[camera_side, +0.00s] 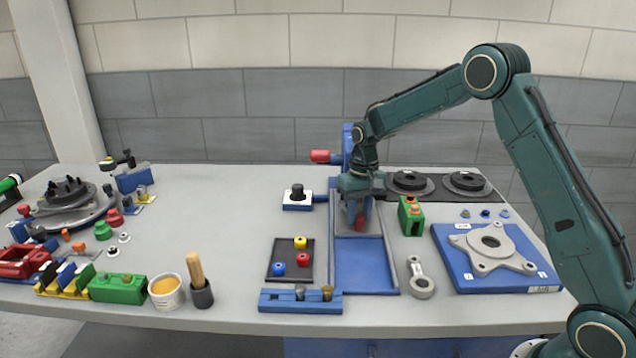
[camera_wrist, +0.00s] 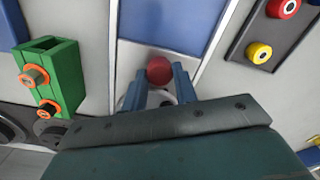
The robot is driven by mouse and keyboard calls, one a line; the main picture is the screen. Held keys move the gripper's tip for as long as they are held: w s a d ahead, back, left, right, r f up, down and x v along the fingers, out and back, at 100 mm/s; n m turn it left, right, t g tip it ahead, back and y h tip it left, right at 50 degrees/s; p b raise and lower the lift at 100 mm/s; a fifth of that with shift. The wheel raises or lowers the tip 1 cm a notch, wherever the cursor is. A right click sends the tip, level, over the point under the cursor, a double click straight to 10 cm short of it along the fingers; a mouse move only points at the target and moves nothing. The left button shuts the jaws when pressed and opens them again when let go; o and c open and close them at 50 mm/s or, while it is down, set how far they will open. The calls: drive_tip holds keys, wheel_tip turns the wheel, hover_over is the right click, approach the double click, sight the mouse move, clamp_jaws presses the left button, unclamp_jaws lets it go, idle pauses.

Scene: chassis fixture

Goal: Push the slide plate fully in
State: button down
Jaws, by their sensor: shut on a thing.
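The blue slide fixture (camera_side: 391,272) runs front to back near the middle of the table, with raised side rails. A light grey plate, which looks like the slide plate (camera_side: 343,226), lies between the rails at the rear; the blue bed in front of it is bare. The plate's grey edge also shows in the wrist view (camera_wrist: 134,58). My gripper (camera_side: 359,217) is over the plate, its blue fingers closed on either side of a red knob (camera_wrist: 159,70). The gripper hides the plate's rear part and its far end.
A green block (camera_side: 413,217) stands close to the right rail, with a grey connecting rod (camera_side: 420,280) in front of it. A black tray with coloured pegs (camera_side: 280,272) lies left of the fixture. A red-handled clamp (camera_side: 320,156) stands behind.

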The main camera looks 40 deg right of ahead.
drive_tip(key=c, duration=1.1)
unclamp_jaws()
drive_tip(key=shift+w+d, duration=0.2)
drive_tip(key=shift+d, duration=0.05)
drive_tip(key=shift+r, duration=0.2)
wheel_tip(320, 180, up, 14)
drive_tip(key=shift+s+d+f, duration=0.15)
drive_tip(key=shift+s+f, duration=0.05)
drive_tip(key=shift+f, duration=0.05)
